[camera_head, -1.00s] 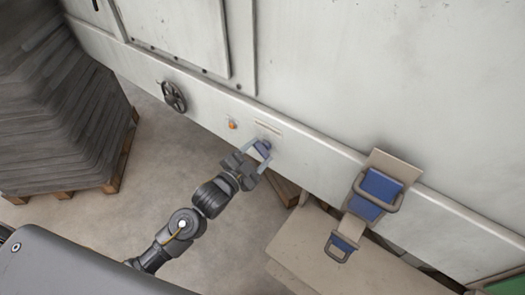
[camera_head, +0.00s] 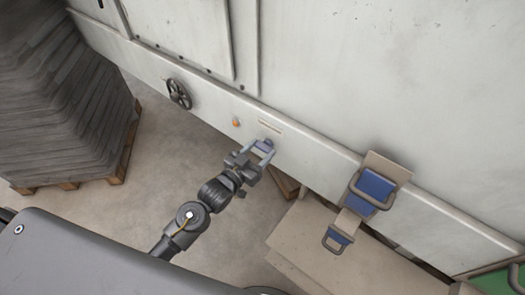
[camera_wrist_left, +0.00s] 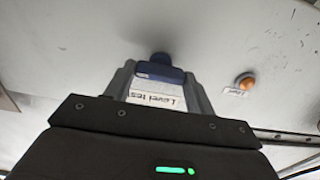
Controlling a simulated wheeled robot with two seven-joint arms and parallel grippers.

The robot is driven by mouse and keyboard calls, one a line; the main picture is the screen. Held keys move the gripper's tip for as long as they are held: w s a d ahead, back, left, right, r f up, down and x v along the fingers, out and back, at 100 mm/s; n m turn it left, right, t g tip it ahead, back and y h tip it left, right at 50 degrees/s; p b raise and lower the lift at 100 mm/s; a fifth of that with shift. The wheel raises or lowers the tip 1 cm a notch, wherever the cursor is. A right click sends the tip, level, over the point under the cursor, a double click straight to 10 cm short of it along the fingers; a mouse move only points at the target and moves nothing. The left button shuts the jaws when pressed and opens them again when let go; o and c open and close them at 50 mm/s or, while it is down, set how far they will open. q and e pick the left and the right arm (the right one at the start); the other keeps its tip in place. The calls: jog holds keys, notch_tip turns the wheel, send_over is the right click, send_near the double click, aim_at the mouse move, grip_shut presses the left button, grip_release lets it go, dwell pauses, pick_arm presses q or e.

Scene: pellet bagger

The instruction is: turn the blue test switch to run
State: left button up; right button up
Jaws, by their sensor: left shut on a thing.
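The blue test switch (camera_head: 266,144) is a small knob on the pale lower rail of the machine. In the left wrist view it shows as a dark blue bar (camera_wrist_left: 160,73) with a round stem behind it, above a white label reading "Level tes" (camera_wrist_left: 157,98). My left gripper (camera_head: 262,149) is shut on the switch, one finger on each side of it. The same fingers show in the left wrist view (camera_wrist_left: 160,85). The switch's position marks are not readable. My right gripper is not in view.
An orange lamp (camera_head: 236,122) and a black handwheel (camera_head: 178,94) sit on the rail, left of the switch. Stacked grey sheets (camera_head: 60,95) stand at left. The floor between is clear.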

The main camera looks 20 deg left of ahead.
pick_arm(q)
jog(key=shift+s+d+f, duration=0.2)
jog(key=shift+f, duration=0.25)
jog(key=o, duration=1)
jog(key=shift+w+r, duration=0.1)
jog(key=shift+r, duration=0.05)
jog(key=shift+a+r, duration=0.1)
jog(key=shift+r, duration=0.05)
jog(key=shift+b+v, duration=1.4)
jog(key=shift+v, duration=4)
